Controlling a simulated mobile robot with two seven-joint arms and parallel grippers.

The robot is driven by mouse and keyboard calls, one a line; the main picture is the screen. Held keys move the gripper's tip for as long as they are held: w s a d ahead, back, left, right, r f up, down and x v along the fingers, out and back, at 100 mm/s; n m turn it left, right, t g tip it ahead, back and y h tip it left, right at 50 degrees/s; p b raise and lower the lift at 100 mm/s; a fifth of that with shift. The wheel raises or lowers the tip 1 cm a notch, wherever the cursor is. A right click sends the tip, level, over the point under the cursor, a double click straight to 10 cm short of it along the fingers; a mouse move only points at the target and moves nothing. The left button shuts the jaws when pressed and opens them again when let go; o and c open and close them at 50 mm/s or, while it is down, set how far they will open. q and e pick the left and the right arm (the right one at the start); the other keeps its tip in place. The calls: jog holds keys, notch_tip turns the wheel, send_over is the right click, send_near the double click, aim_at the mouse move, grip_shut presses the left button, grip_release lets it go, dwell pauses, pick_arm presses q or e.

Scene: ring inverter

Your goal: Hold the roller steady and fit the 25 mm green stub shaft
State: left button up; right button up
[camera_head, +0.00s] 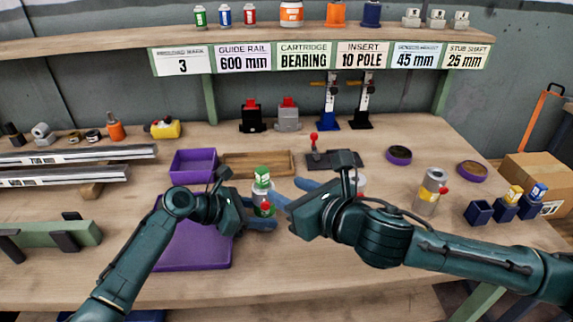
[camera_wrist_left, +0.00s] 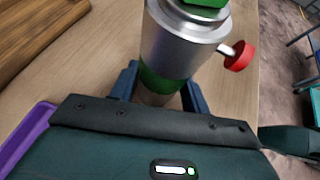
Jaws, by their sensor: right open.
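The roller (camera_wrist_left: 180,42) is an upright silver cylinder with a green band and a red side knob. It also shows in the head view (camera_head: 262,194). The green stub shaft (camera_head: 262,173) shows as a green block at the roller's top; its upper end is cut off in the left wrist view (camera_wrist_left: 206,3). How deep it sits cannot be told. My left gripper (camera_head: 262,222) is shut on the roller low down, its fingers on both sides of the green band. My right gripper (camera_head: 295,193) is open and empty, just right of the roller.
A purple tray (camera_head: 190,255) lies left of the roller. A yellow-banded cylinder (camera_head: 430,190) stands at right. Small dark blue cups (camera_head: 480,212) hold yellow and blue pieces; the left cup looks empty. A wooden tray (camera_head: 240,163) and a red-knobbed lever device (camera_head: 316,152) lie behind.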

pick_arm(q)
jog(key=o, duration=0.5)
